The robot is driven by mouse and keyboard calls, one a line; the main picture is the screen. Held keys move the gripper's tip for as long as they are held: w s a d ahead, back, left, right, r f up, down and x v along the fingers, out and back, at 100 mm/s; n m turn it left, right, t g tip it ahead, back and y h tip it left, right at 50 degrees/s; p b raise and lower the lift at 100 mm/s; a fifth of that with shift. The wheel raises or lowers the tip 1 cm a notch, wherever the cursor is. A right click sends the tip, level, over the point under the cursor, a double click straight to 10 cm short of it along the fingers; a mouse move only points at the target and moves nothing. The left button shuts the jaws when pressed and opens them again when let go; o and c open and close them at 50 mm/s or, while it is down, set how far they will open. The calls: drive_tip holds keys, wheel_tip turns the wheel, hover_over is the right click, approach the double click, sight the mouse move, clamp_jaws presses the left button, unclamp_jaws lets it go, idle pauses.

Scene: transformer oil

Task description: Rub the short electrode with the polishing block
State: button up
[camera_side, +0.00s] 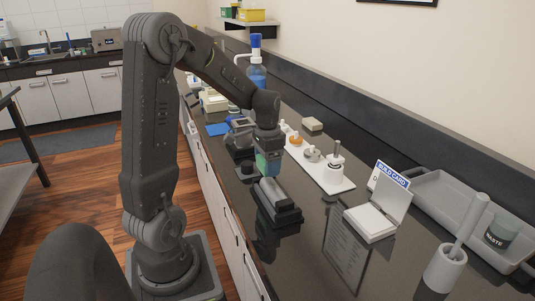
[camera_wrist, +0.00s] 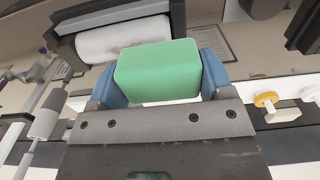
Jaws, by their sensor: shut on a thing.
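My gripper (camera_side: 268,163) is shut on a green block (camera_wrist: 158,70), which I take to be the polishing block. The block sits between the two blue fingers in the wrist view, and its green side (camera_side: 264,166) shows low in the jaws in the side view. Several electrodes stand on a white strip (camera_side: 325,176) to the right of my gripper. One has an orange collar (camera_side: 297,138), one a grey collar (camera_side: 312,154), and the nearest (camera_side: 336,160) has a tall stem. I cannot tell for sure which is the short electrode. The block is apart from them.
A black stand with a grey pad (camera_side: 276,196) is just below and in front of my gripper. A tan block (camera_side: 312,124) is behind the strip.

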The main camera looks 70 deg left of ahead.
sight(277, 191)
wheel_tip(277, 191, down, 2)
drive_tip(key=shift+f, duration=0.1)
drive_tip(key=shift+d+f, duration=0.2)
drive_tip(key=shift+d, duration=0.8)
drive_tip(key=shift+c, duration=0.3)
drive_tip(key=shift+d, duration=2.35)
drive_tip(key=shift+a, duration=3.5)
drive_tip(key=shift+d+r, duration=0.15)
drive_tip(key=shift+r, duration=3.95)
